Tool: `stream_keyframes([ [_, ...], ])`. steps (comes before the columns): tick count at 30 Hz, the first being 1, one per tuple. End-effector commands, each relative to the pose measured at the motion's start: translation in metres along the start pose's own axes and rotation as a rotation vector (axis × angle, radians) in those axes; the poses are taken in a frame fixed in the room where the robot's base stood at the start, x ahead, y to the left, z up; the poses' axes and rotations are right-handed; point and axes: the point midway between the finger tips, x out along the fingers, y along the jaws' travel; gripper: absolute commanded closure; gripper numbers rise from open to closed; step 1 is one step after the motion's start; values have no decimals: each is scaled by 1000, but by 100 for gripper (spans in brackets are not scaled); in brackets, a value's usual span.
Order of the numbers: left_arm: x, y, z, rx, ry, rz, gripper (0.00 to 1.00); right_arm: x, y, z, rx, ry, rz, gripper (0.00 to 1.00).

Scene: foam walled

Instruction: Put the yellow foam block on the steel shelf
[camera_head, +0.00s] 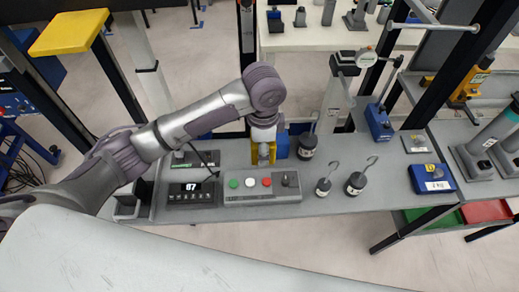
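My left arm comes in from the left, and its gripper (263,152) points down over the grey bench, behind the button box. A small yellow piece (255,158) shows around and behind the fingers; it may be the yellow foam block, but the fingers cover much of it. I cannot tell whether the fingers are shut on it or only in front of it. No separate steel shelf is clearly identifiable; the grey bench top (330,204) has a metal-like surface. My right gripper is not in view.
Hooked weights (356,184), a blue box (431,178) and a dial-gauge stand (340,90) stand to the right. A yellow-topped stand (70,32) is far left.

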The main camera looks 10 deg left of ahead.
Motion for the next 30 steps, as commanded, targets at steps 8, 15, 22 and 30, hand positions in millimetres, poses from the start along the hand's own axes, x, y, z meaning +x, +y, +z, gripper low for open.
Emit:
stream_keyframes([
  [8,37,-50,40,-7,-3,2,72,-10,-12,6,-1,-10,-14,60],
  [15,53,-70,54,-2,0,1,72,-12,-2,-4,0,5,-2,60],
  [22,82,-70,54,-1,-2,2,72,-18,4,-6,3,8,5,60],
  [30,93,-70,54,-1,0,0,72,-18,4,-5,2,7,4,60],
])
